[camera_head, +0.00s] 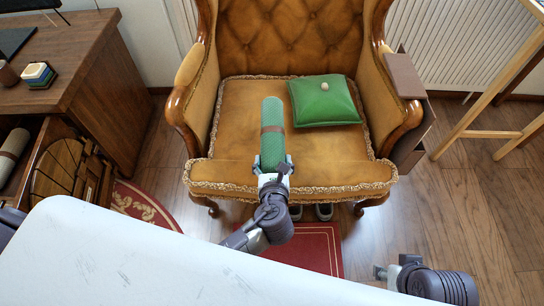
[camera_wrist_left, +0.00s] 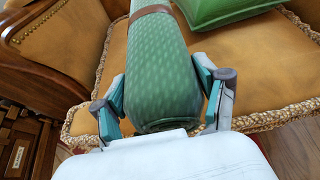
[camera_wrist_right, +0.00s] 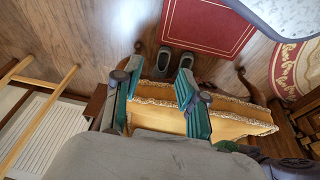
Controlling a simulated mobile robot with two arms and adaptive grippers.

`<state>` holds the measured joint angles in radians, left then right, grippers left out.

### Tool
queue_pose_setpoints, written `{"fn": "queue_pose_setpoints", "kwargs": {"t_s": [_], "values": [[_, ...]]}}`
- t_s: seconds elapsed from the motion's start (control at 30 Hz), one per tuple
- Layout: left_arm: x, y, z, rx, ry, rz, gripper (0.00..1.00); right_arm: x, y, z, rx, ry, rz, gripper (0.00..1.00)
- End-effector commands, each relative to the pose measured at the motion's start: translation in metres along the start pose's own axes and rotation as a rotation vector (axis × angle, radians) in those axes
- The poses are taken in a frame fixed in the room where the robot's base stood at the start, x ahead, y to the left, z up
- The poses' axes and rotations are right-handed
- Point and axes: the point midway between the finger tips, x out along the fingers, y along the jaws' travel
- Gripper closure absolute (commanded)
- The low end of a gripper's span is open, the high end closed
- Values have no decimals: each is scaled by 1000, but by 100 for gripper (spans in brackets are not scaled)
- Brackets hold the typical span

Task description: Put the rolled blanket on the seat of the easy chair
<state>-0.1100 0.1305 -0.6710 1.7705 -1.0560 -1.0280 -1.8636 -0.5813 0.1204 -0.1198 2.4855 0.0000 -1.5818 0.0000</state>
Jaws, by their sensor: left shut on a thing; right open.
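The rolled blanket (camera_head: 272,115) is a green patterned roll with a brown strap. My left gripper (camera_head: 272,168) is shut on its near end. In the left wrist view the fingers (camera_wrist_left: 167,95) sit on both sides of the blanket (camera_wrist_left: 160,75). The roll lies over the seat of the easy chair (camera_head: 235,110), pointing toward the backrest; I cannot tell whether it touches the seat. The chair is tan with wooden arms and a fringed edge. My right gripper (camera_head: 385,272) is open and empty, away from the chair's front; its fingers (camera_wrist_right: 155,95) show apart in the right wrist view.
A green cushion (camera_head: 324,100) with a small pale round object (camera_head: 324,86) on it occupies the seat's right back. A wooden desk (camera_head: 85,85) with an open drawer stands left. A brown caddy (camera_head: 405,75) hangs over the right armrest. Shoes (camera_wrist_right: 174,62) are on the floor.

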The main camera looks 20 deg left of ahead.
Motion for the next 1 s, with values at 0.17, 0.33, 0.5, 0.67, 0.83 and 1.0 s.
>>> {"fn": "queue_pose_setpoints", "kwargs": {"t_s": [0.17, 0.33, 0.5, 0.67, 0.83, 1.0], "values": [[48, 6, -9, 0, -4, 2, 78, 20, -1, 0, -1, 24, -1, 59], [68, 9, -11, -1, -3, 1, 78, 23, -5, -35, -6, 189, -9, 59], [67, 8, -15, 0, -1, -1, 78, 22, -7, -49, -8, 252, -12, 59], [71, 8, -25, -1, 0, -1, 78, 21, -10, -72, -12, 369, -19, 59], [76, 8, -39, 1, -1, 0, 78, 11, -16, -111, -15, 572, -30, 59], [79, 8, -46, -1, -1, 0, 78, -1, -20, -134, -17, 708, -39, 59]]}}
